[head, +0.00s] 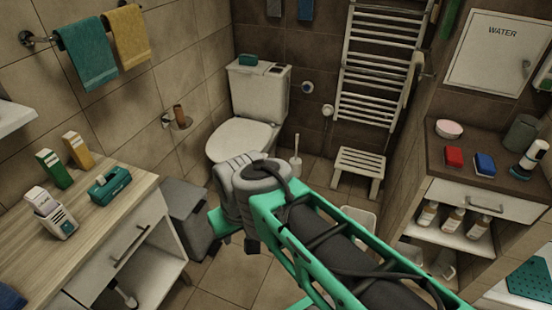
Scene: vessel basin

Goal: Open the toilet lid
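The white toilet (260,95) stands against the back wall, left of the middle in the head view. Its lid (240,138) is down flat over the bowl. My green arm reaches in from the lower right, and its grey joint covers the lower front of the toilet. Green parts at the arm's far end (222,224) show below and left of that joint, in front of the toilet and apart from the lid. My gripper's fingertips cannot be made out, so whether it is open or shut is not visible.
A grey bin (188,212) stands left of my arm, next to the wooden counter (85,225). A toilet brush (296,160) and white stool (358,170) stand right of the toilet. A paper holder (180,118) juts from the left wall. A shelf unit (485,200) bounds the right.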

